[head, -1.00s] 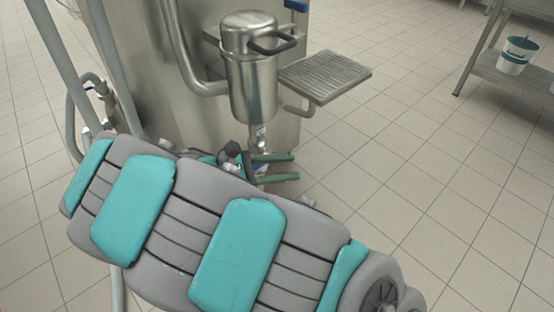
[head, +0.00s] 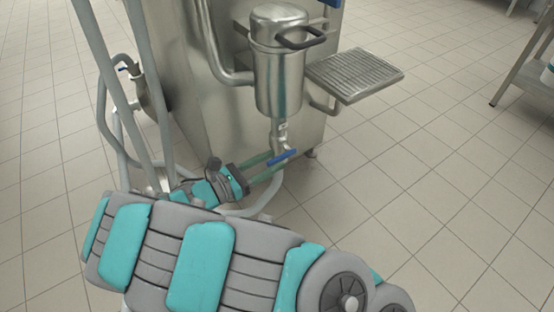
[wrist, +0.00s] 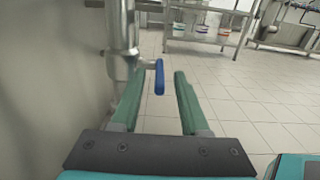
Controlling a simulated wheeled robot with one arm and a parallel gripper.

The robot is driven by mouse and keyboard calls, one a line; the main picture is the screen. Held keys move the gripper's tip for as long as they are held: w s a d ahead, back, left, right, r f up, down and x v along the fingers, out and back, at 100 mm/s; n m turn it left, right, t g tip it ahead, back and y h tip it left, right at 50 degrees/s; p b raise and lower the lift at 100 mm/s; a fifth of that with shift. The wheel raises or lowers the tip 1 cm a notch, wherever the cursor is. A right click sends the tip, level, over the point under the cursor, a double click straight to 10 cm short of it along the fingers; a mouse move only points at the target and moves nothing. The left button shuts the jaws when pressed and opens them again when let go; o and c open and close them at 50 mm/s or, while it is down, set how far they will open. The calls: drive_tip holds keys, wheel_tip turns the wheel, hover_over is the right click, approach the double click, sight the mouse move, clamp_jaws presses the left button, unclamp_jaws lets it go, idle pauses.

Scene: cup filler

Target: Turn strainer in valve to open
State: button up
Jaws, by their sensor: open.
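The strainer (head: 278,62) is a steel cylinder with a lid and a dark handle, mounted on the side of the steel machine. Below it a short pipe carries the valve with a blue lever handle (head: 282,157). I cannot tell whether the left finger touches the handle or pipe.
A drip tray (head: 354,74) juts out right of the strainer. Grey hoses (head: 122,140) hang at the machine's left. A metal shelf with buckets (wrist: 208,30) stands far back. The tiled floor (head: 440,180) at right is clear.

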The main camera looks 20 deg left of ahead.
drive_tip(key=shift+x, duration=1.05)
clamp_jaws()
idle(0.7)
